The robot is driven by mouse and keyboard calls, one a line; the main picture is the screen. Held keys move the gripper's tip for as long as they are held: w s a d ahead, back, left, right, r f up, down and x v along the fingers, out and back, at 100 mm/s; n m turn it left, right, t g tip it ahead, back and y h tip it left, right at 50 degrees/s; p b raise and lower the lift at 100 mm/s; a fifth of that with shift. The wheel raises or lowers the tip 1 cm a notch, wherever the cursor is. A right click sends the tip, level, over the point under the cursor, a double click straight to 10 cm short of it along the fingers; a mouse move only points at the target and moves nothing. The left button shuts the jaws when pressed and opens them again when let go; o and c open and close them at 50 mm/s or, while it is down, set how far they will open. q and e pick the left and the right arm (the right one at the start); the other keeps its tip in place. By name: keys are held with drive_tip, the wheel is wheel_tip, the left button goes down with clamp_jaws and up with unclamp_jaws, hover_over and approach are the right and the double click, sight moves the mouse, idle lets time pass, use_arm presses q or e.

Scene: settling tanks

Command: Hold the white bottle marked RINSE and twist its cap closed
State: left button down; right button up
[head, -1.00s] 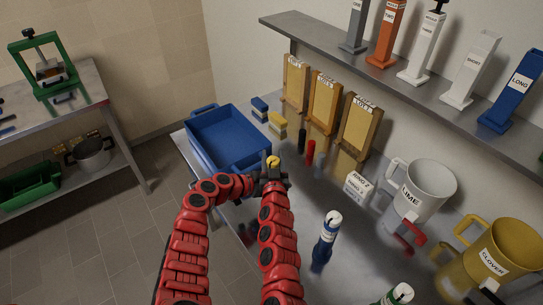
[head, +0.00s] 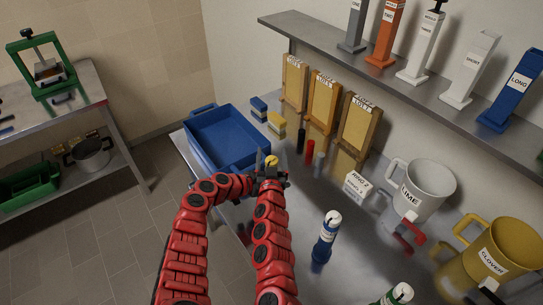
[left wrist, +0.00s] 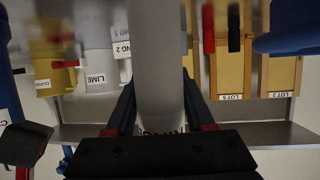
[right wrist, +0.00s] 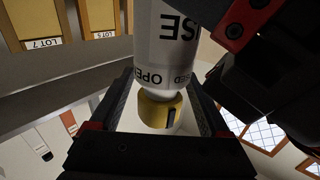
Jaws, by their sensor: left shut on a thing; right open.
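The white bottle (right wrist: 166,40) stands out in the right wrist view, with the end of its RINSE lettering and small marks for open and closed. Its yellow cap (right wrist: 157,112) has a dark mark on its side, roughly below the gap between those words. My left gripper (left wrist: 160,105) is shut on the bottle body (left wrist: 157,55). My right gripper (right wrist: 160,92) is open, with its fingers on either side of the cap; contact cannot be told. In the head view the yellow cap (head: 271,160) shows at my right gripper (head: 270,172), and the bottle body is mostly hidden.
A blue tray (head: 188,146) lies behind the grippers on the metal table. A blue bottle (head: 326,238), a LIME jug (head: 425,190) and a yellow CLOVER jug (head: 490,262) stand to the right. Framed boards (head: 325,100) line the wall under a shelf (head: 400,75).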

sight(272, 163)
drive_tip(key=shift+s, duration=0.1)
drive_tip(key=shift+s+a, duration=0.1)
drive_tip(key=shift+s, duration=0.45)
drive_tip(key=s, duration=1)
drive_tip(key=shift+s, duration=0.4)
drive_tip(key=shift+n+y, duration=0.3)
drive_tip(key=shift+n, duration=0.1)
drive_tip(key=w, duration=0.9)
